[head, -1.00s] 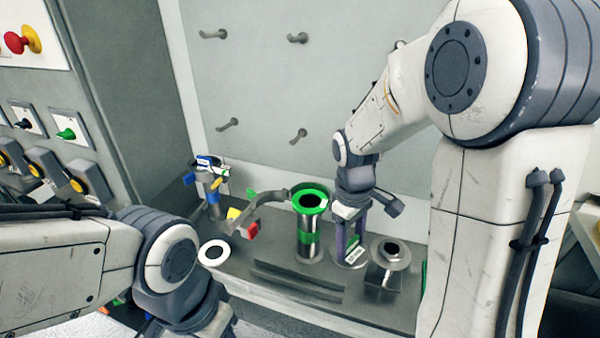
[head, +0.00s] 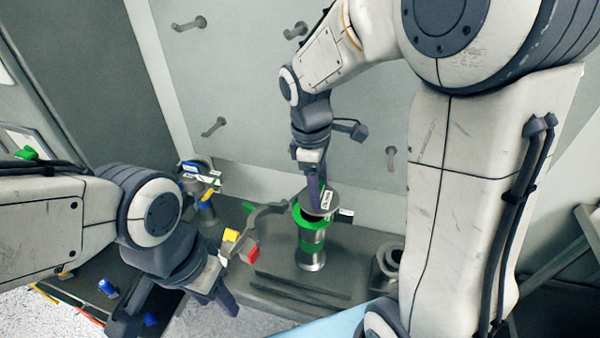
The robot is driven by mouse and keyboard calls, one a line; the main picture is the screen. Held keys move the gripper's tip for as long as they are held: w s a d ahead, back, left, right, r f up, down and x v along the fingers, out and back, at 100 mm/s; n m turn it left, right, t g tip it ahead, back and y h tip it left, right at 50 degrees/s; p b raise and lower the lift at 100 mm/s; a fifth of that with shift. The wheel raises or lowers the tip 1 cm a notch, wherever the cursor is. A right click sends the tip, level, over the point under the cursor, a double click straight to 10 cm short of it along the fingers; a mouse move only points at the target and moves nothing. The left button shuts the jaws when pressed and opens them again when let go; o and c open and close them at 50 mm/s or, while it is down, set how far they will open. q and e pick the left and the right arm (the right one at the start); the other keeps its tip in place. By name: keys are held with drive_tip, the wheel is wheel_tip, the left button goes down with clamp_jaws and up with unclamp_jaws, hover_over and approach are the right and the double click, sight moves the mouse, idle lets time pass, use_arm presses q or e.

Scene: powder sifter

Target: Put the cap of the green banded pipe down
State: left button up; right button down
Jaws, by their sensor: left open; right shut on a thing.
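The green banded pipe (head: 312,252) stands upright on the grey shelf, with a green rim and a green band. My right gripper (head: 317,196) points down above it, shut on the grey disc-shaped cap (head: 318,207). The cap is over the pipe's mouth and hides part of the opening. I cannot tell whether it touches the rim. My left gripper (head: 212,292) is open and empty, low at the left in front of the shelf, apart from the pipe.
A clamp arm (head: 267,212) with red and yellow parts lies close left of the pipe. A metal fitting (head: 387,258) stands to its right, partly behind my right arm. Another pipe with blue and yellow parts (head: 200,190) stands at the back left. Pegs (head: 214,127) stick out from the wall.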

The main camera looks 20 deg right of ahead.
drive_tip(key=shift+w+a+f, duration=0.45)
drive_tip(key=shift+w+f, duration=0.05)
drive_tip(key=shift+w, duration=0.25)
wheel_tip(320, 180, down, 4)
drive_tip(key=shift+r+p, duration=0.1)
drive_tip(key=shift+p, duration=0.6)
drive_tip(key=shift+f, duration=0.2)
drive_tip(key=shift+c, duration=2.1)
unclamp_jaws()
